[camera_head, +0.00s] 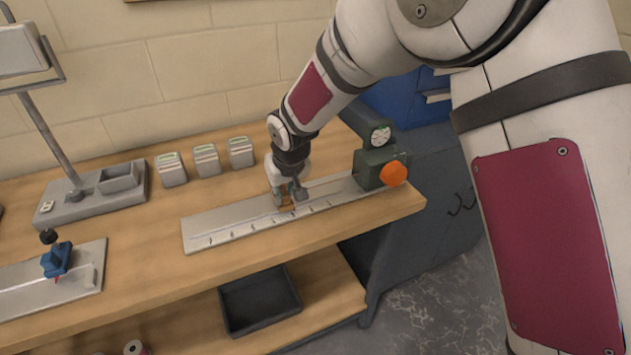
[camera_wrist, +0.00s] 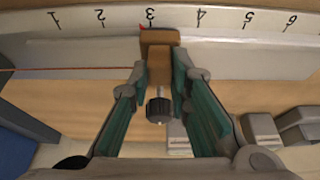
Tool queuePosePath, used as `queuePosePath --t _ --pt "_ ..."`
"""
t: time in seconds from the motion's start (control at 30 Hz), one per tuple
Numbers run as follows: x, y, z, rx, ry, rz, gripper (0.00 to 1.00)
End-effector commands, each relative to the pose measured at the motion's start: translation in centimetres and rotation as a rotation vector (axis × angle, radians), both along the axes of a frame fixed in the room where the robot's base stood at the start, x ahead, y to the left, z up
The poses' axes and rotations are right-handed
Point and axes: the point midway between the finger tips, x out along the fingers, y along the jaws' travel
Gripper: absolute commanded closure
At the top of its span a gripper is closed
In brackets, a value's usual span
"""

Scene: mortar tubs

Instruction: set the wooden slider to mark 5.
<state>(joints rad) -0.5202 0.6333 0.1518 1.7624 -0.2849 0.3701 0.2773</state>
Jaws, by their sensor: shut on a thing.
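The wooden slider (camera_wrist: 160,42) sits on a pale metal rail with a printed scale (camera_wrist: 225,18). In the wrist view the scale's numbers 1 to 6 run left to right. The slider's small red pointer (camera_wrist: 140,22) stands just left of mark 3; mark 5 (camera_wrist: 247,16) is further right. My gripper (camera_wrist: 160,72) is shut on the slider, with one green-padded finger on each side. A dark knob (camera_wrist: 158,108) on the slider shows between the fingers. In the head view, the slider (camera_head: 287,203) is mostly hidden by my gripper (camera_head: 290,193).
A dark green block with a dial and an orange knob (camera_head: 393,173) stands at the rail's right end. Several small boxes (camera_head: 206,160) stand behind the rail. A second rail with a blue slider (camera_head: 57,260) lies at left. A thin red line (camera_wrist: 70,69) reaches the slider.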

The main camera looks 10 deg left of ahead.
Motion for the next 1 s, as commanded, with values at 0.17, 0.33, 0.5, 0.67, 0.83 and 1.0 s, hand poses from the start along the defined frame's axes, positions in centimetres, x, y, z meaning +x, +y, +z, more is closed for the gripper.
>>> queuePosePath --t 0.17,0.33,0.5,0.67,0.83,1.0 --pt "-3.2 4.5 0.0 -0.001 0.002 0.010 1.00" --pt "-5.0 7.2 0.0 0.000 0.002 0.007 1.00" --pt "-6.0 8.7 -0.1 0.000 0.003 0.004 1.00" --pt "-6.3 9.2 -0.1 0.000 0.002 0.002 1.00" --pt "-6.3 9.2 -0.1 0.000 0.003 0.002 1.00" --pt "-6.3 9.1 -0.1 -0.001 0.003 0.001 0.78"
